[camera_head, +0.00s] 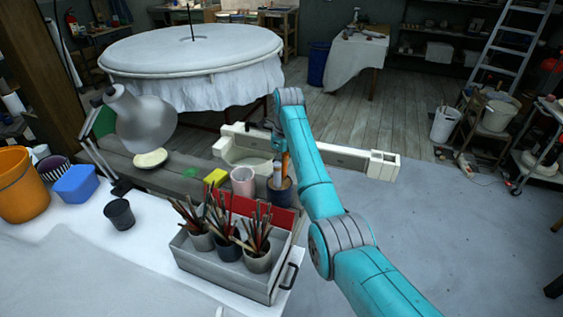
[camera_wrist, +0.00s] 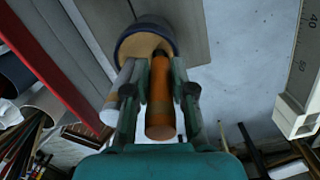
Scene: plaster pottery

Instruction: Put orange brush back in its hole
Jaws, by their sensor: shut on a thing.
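The orange brush (camera_wrist: 160,112) is between the fingers of my gripper (camera_wrist: 158,75), which is shut on it. Its dark far end points at a round dark blue pot with a tan inside (camera_wrist: 138,44). The end overlaps the pot's opening in the wrist view, and I cannot tell how deep it sits. A pale brush-like stick (camera_wrist: 114,106) lies beside the left finger. In the head view the orange brush (camera_head: 285,163) stands near upright over the dark pot (camera_head: 280,194), with my gripper (camera_head: 279,148) at its upper part. No separate hole is clear.
A grey wooden box (camera_head: 222,267) with several pots of brushes and a red panel (camera_head: 262,211) stands in front. A pink cup (camera_head: 243,181) and yellow sponge (camera_head: 216,177) are left of the dark pot. A cream frame (camera_head: 350,158) lies behind.

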